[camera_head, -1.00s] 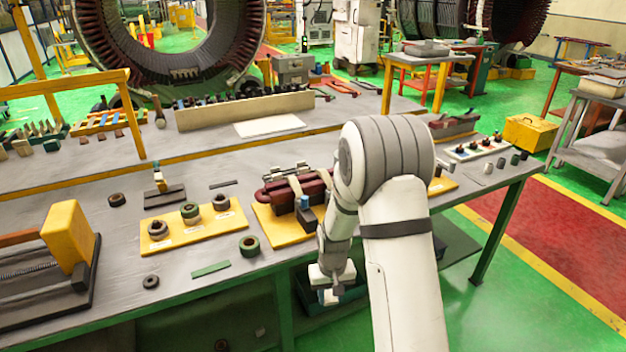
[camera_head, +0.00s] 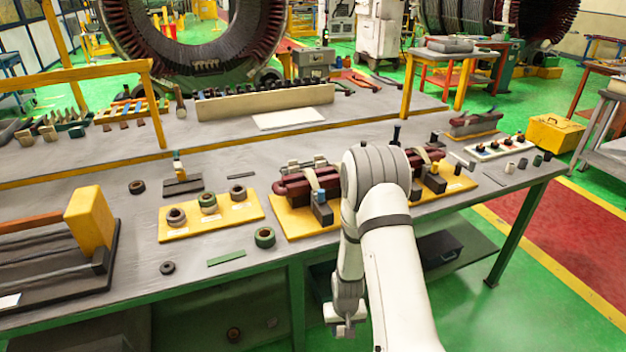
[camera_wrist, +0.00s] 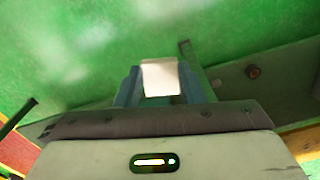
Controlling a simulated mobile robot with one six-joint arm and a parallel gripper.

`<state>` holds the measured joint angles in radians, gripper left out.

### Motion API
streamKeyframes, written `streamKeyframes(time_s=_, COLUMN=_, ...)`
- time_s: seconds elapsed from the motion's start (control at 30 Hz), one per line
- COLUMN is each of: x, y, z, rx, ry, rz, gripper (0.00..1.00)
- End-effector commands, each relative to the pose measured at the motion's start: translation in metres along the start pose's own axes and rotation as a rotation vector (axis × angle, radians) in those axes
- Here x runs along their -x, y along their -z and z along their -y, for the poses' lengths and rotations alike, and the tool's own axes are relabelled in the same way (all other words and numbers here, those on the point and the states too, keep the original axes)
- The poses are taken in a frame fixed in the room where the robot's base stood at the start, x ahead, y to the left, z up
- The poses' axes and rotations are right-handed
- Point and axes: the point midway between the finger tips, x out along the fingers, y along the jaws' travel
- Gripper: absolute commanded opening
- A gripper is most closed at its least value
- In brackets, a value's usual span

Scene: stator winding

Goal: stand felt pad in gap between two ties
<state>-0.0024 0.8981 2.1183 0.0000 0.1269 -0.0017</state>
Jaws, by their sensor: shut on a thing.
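My gripper (camera_head: 344,331) hangs low in front of the workbench's front edge in the head view, apart from the coil. In the wrist view my gripper (camera_wrist: 160,90) is shut on a small white block, which looks like the felt pad (camera_wrist: 160,77), between its bluish fingers. The dark red coil (camera_head: 292,187) lies on a yellow board (camera_head: 290,226) on the bench. One cream tie (camera_head: 313,180) wraps its left part, and another pale tie (camera_head: 426,157) shows on its right part. My arm hides the coil's middle, so the gap between the ties is not clearly visible.
Dark clamp blocks (camera_head: 322,212) stand at the coil's front. A white tray with small parts (camera_head: 497,147) stands at the right.

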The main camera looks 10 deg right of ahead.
Motion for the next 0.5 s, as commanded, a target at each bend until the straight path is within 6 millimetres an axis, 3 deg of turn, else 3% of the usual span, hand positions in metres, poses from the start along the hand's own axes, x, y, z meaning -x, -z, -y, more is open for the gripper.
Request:
streamKeyframes(time_s=0.3, x=0.09, y=0.031, z=0.0, rx=-0.001, ry=0.0, rz=-0.01, gripper=0.14)
streamKeyframes(time_s=0.5, x=0.134, y=0.037, z=-0.001, rx=-0.001, ry=0.0, rz=-0.006, gripper=0.14)
